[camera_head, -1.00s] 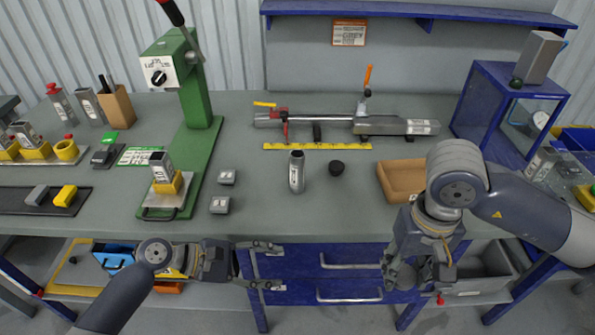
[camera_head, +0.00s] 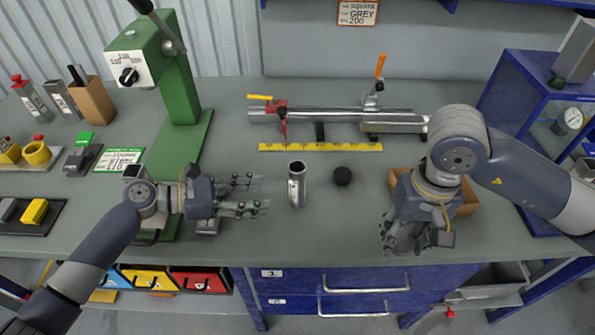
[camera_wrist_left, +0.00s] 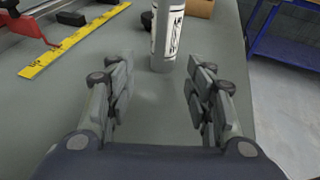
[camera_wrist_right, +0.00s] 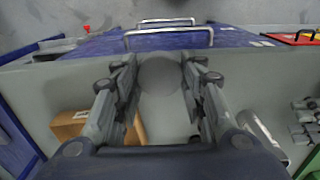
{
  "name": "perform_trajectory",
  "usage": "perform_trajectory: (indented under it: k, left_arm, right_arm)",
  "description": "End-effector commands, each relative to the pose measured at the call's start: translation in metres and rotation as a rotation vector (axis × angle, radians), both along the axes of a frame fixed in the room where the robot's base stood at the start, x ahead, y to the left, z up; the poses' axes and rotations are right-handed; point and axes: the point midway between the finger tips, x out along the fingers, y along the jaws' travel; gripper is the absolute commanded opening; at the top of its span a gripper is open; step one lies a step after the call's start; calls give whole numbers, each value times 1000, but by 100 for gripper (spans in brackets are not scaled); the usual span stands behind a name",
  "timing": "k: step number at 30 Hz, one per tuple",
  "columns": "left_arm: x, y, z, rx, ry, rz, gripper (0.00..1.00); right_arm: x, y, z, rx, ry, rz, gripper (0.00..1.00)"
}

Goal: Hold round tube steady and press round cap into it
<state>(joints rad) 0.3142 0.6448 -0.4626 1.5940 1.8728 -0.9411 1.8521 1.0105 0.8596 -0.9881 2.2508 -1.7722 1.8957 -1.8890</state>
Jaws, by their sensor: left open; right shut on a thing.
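The round metal tube (camera_head: 297,186) stands upright mid-table, its open top showing; its labelled side shows in the left wrist view (camera_wrist_left: 166,42). My left gripper (camera_head: 262,193) is open and empty over the table, left of the tube and apart from it, its fingers pointing at it. A black round piece (camera_head: 343,176) lies just right of the tube. My right gripper (camera_head: 402,248) is near the table's front edge, shut on a grey round piece (camera_wrist_right: 160,75) seen between its fingers. I cannot tell which round piece is the cap.
A yellow ruler (camera_head: 320,147) and a clamped long tube fixture (camera_head: 350,118) lie behind the tube. A green press (camera_head: 182,90) stands left, behind my left arm. A cardboard tray (camera_head: 467,200) lies behind my right gripper. The table front around the tube is clear.

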Motion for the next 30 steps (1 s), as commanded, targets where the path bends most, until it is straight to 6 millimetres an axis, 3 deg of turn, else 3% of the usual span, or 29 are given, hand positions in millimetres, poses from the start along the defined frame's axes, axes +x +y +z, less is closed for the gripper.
perform_trajectory:
  k: [14,16,21,30]
  left_arm:
    - [17,-55,-21,-1,-3,-2,49]
    - [20,-65,-18,-2,0,-1,49]
    - [25,-81,-25,-2,-1,-1,49]
    - [27,-90,-29,0,-2,-1,49]
  right_arm:
    - [0,0,-33,0,0,0,20]
    - [0,0,-23,0,-1,0,20]
    - [0,0,-20,0,0,0,20]
    - [0,0,-19,0,0,0,20]
